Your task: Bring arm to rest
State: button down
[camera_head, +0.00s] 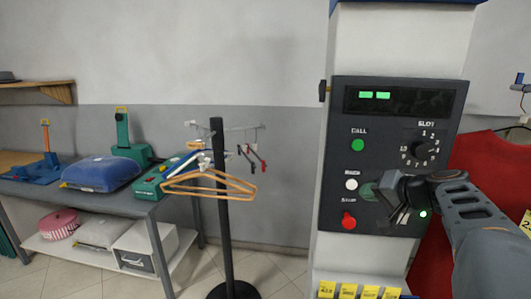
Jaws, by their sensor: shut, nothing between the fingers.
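My arm (472,210) reaches in from the lower right. My gripper (399,216) is at the lower right part of a dark control panel (385,110). It appears small and dark against the panel, with its fingers together and nothing held.
The panel has a green call button (358,145), a dial (421,151) and a red button (349,221). Yellow tags (348,291) sit below. A red garment (490,150) hangs behind my arm. Left stand a hanger stand (228,240) and a loaded table (140,206).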

jog(key=s+a+f+n+g+h+p, duration=0.1)
jog(key=s+a+f+n+g+h, duration=0.1)
jog(key=s+a+f, duration=0.4)
jog(key=s+a+f+n+g+h+p, duration=0.2)
jog(key=s+a+f+g+h, duration=0.2)
jog(key=s+f, duration=0.6)
jog(key=s+a+g, duration=0.1)
jog(key=s+a, duration=0.1)
jog(key=s, duration=0.1)
jog(key=shift+n, duration=0.3)
jog(key=shift+d+f, duration=0.1)
jog(key=shift+d, duration=0.1)
dwell(4.5)
